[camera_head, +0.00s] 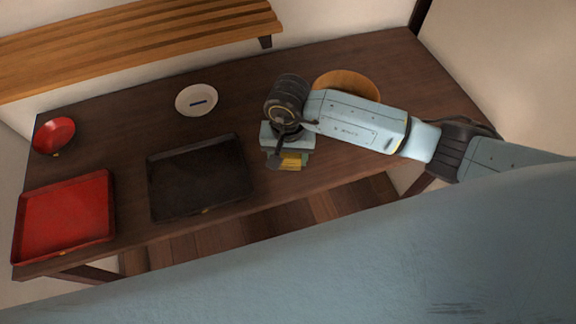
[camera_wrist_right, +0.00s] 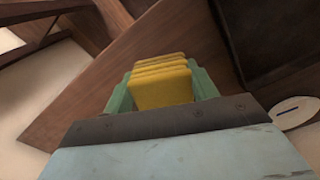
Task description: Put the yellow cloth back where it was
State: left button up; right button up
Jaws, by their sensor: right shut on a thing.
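My right gripper (camera_head: 287,156) is over the dark table, to the right of the black tray. It is shut on the yellow cloth (camera_head: 291,162), whose lower part shows below the gripper. In the right wrist view the cloth (camera_wrist_right: 163,82) shows as a folded yellow stack between the green fingers of my right gripper (camera_wrist_right: 160,88). I cannot tell whether the cloth touches the table. My left gripper is in neither view.
A black tray (camera_head: 198,178) lies left of the cloth, and a red tray (camera_head: 65,218) farther left. A red bowl (camera_head: 54,135), a white bowl (camera_head: 197,100) and a round wooden thing (camera_head: 347,82), partly behind my arm, stand on the table (camera_head: 125,125). A slatted bench (camera_head: 130,42) is behind.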

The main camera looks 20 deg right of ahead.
aim_at(288, 167)
jog(key=shift+f, duration=2.65)
jog(key=shift+f+b, duration=0.2)
jog(key=shift+b, duration=0.2)
jog(key=o, duration=0.9)
jog(key=shift+o, duration=0.2)
jog(key=shift+r, duration=0.15)
notch_tip(288, 167, up, 12)
jog(key=shift+r+p, duration=0.1)
jog(key=shift+p, duration=0.55)
